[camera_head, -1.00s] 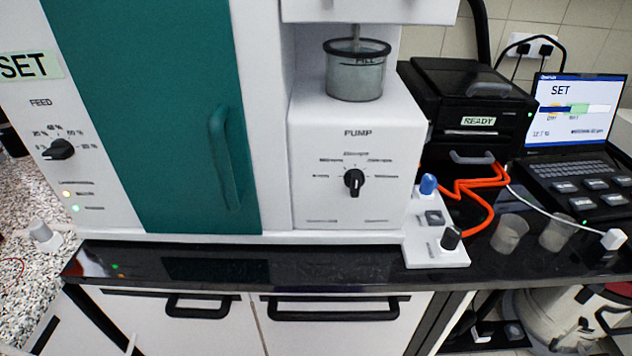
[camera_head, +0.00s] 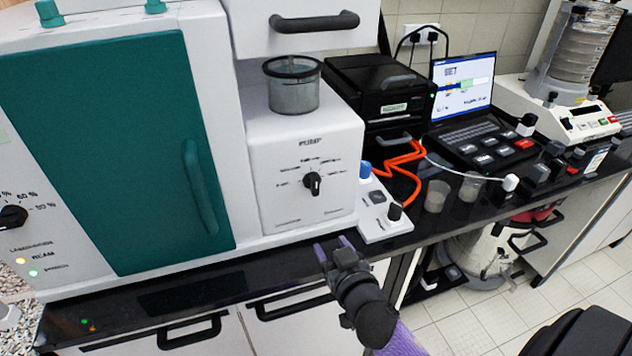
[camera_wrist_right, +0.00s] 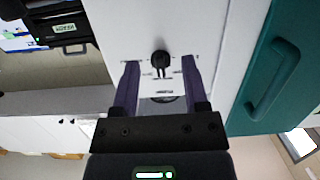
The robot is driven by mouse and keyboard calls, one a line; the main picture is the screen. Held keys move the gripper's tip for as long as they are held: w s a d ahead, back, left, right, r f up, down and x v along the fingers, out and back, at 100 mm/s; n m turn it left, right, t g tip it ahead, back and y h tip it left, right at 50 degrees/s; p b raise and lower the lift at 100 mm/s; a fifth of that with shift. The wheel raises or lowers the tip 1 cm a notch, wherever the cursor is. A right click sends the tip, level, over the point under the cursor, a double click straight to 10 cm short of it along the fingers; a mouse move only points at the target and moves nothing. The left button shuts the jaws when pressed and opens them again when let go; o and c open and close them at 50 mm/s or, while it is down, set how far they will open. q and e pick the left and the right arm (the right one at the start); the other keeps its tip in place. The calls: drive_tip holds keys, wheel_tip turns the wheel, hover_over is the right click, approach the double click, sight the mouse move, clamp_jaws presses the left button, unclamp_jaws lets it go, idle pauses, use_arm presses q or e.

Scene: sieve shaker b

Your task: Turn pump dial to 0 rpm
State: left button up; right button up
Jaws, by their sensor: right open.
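The pump dial (camera_head: 313,184) is a black knob on the white front face of the pump unit (camera_head: 290,210), with printed marks fanned around its upper side. Its marks are too small to read. In the right wrist view the dial (camera_wrist_right: 161,60) lies ahead, between the lines of the two purple fingers. My right gripper (camera_head: 333,246) is open and empty, below and a little right of the dial, in front of the bench edge. In the wrist view its fingertips (camera_wrist_right: 160,68) are spread apart, with nothing between them touching. My left gripper is out of view.
A clear cup (camera_head: 292,90) stands on the pump unit. A teal door with a handle (camera_head: 199,185) is at left. A small white control box (camera_head: 385,220) with knobs sits right of the pump. Orange cables (camera_head: 402,160), a laptop (camera_head: 464,88) and clear beakers (camera_head: 437,196) are farther right.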

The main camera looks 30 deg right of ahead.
drive_tip(key=t, duration=0.2)
approach(316, 181)
drive_tip(key=shift+m+h, duration=0.3)
drive_tip(key=shift+h, duration=0.1)
drive_tip(key=x, duration=1)
drive_tip(key=shift+a+f, duration=0.15)
drive_tip(key=shift+f, duration=0.05)
drive_tip(key=shift+s, duration=0.15)
clamp_jaws()
